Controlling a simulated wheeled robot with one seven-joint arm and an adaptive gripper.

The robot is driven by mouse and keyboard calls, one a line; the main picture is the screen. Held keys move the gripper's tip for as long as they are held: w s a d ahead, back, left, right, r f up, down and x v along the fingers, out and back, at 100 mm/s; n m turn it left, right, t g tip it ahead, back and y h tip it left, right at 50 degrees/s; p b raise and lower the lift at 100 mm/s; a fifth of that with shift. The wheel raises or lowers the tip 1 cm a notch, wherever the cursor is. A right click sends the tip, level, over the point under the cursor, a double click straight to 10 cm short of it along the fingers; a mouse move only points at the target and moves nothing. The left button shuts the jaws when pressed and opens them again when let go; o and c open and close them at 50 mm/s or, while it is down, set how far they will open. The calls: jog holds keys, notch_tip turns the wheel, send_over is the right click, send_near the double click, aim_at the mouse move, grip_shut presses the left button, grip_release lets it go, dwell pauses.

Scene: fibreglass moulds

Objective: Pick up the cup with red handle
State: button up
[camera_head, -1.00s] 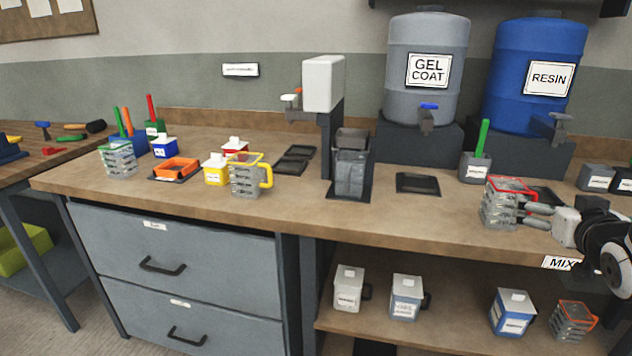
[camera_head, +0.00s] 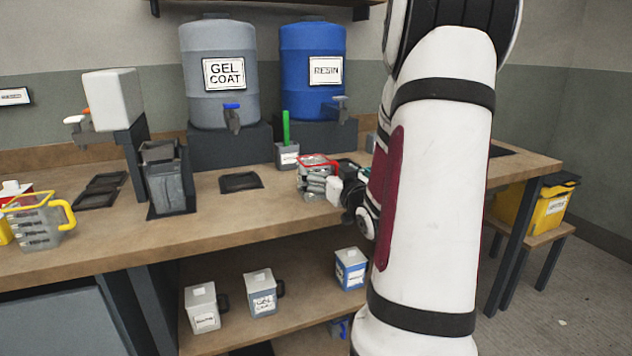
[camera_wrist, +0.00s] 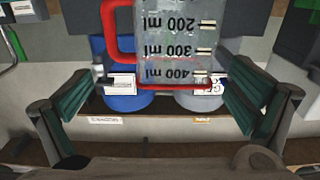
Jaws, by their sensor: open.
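The clear measuring cup with a red rim and red handle (camera_head: 316,171) stands on the workbench in the head view, right of the green-handled container. In the wrist view the cup (camera_wrist: 172,45) appears upside down, with its millilitre marks and its red handle on the left. My gripper (camera_head: 322,190) is at the cup in the head view. In the wrist view my gripper (camera_wrist: 160,105) is open, with one finger on each side of the cup and a visible gap to each. Part of the cup is cut off by the wrist view's top edge.
The gel coat drum (camera_head: 216,75) and resin drum (camera_head: 313,65) stand behind on dark blocks. A yellow-handled cup (camera_head: 38,222) is at the left. A grey container with a green stick (camera_head: 287,153) stands close to the red cup. A black tray (camera_head: 240,181) lies left of it.

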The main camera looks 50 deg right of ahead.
aim_at(316, 159)
jog(key=shift+r+b+x, duration=0.2)
jog(key=shift+b+x, duration=0.2)
jog(key=shift+x, duration=2.3)
jog(key=shift+s+d, duration=0.1)
jog(key=shift+d, duration=0.05)
jog(key=c, duration=0.9)
